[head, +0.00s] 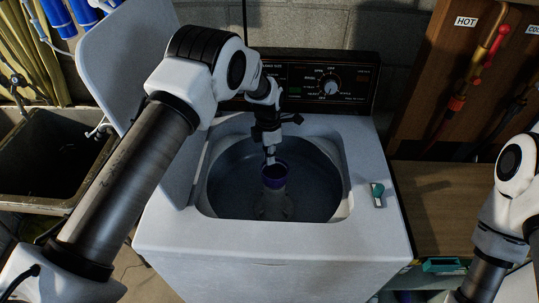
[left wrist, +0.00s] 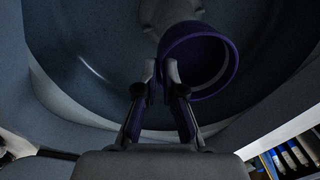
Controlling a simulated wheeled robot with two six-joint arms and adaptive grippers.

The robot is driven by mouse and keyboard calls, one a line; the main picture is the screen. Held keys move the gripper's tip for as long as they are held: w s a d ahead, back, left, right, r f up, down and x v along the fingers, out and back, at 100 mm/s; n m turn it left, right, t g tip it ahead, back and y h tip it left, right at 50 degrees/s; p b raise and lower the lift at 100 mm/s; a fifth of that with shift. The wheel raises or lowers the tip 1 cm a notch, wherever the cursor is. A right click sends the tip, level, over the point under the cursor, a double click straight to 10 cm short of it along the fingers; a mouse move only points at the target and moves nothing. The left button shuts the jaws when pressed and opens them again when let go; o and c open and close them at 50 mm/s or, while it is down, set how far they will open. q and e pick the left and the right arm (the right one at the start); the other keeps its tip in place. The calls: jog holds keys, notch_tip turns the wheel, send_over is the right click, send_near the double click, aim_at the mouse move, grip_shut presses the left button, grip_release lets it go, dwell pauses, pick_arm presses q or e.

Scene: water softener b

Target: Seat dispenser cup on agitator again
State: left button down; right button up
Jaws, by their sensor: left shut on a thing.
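The dispenser cup (head: 274,171) is a purple, round, open cup inside the washer's tub. My left gripper (head: 269,156) reaches down into the tub and is shut on the cup's near rim. In the left wrist view the cup (left wrist: 198,62) shows its open mouth, and the gripper's fingertips (left wrist: 162,74) pinch its left edge. The grey agitator (head: 272,204) stands in the tub's middle, directly below the cup in the head view. Part of it shows behind the cup in the left wrist view (left wrist: 172,14). I cannot tell whether cup and agitator touch. My right gripper is out of view.
The white washer (head: 270,250) has its lid (head: 118,50) raised at the left, and the tub opening's rim surrounds my left gripper. A small teal-handled item (head: 377,190) lies on the right of its top. A sink (head: 45,155) is at left, a wooden bench (head: 430,205) at right.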

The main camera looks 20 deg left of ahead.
pick_arm(q)
jog(key=shift+f+b, duration=0.4)
jog(key=shift+f, duration=0.3)
jog(key=c, duration=1.2)
grip_release()
jog(key=r, duration=1.2)
jog(key=shift+w+a, duration=0.25)
jog(key=shift+w, duration=0.05)
jog(key=shift+f, duration=0.1)
